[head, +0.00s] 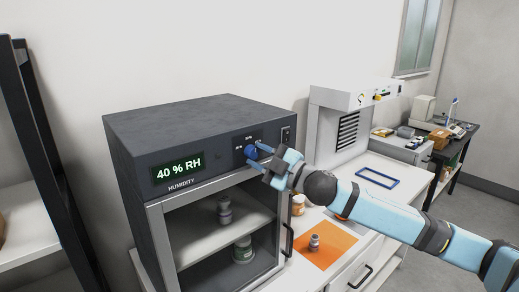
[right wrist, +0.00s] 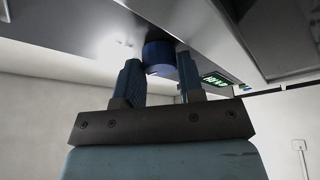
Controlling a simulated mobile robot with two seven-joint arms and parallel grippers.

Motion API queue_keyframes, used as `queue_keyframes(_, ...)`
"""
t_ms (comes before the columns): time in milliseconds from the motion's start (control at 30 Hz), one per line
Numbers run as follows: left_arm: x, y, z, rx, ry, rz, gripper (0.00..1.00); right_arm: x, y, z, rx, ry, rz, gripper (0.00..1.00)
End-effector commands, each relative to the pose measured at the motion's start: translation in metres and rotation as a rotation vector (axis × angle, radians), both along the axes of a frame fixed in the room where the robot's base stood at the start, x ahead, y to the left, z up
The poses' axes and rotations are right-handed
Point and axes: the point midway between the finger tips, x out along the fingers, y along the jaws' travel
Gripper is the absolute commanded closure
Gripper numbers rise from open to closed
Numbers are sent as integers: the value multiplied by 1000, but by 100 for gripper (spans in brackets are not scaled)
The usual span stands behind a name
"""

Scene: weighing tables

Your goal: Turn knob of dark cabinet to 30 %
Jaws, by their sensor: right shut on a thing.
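The dark cabinet (head: 190,125) stands on the white bench in the head view. Its green display (head: 179,169) reads 40 % RH, above the word HUMIDITY. The blue knob (head: 251,152) is on the front panel, right of the display, with small marks around it. My right gripper (head: 257,156) reaches in from the right and is shut on the knob. In the right wrist view the blue knob (right wrist: 159,56) sits between my two fingers; the pointer of the knob cannot be made out. My left gripper is not in view.
Bottles stand behind the cabinet's glass door (head: 218,247). A blue frame (head: 377,177) and a white device (head: 338,125) are further right. A dark rack (head: 45,150) stands left.

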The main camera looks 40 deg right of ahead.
Motion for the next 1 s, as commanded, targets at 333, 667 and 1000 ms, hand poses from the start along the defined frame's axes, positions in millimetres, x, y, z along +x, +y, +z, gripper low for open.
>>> queue_keyframes(333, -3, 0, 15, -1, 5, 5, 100, 0, -1, 3, -151, -13, 0, 88)
queue_keyframes(667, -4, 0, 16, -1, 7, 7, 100, 0, 0, 1, -180, -16, 0, 88)
queue_keyframes(1000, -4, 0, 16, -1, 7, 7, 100, 0, 0, 1, -179, -15, 0, 44)
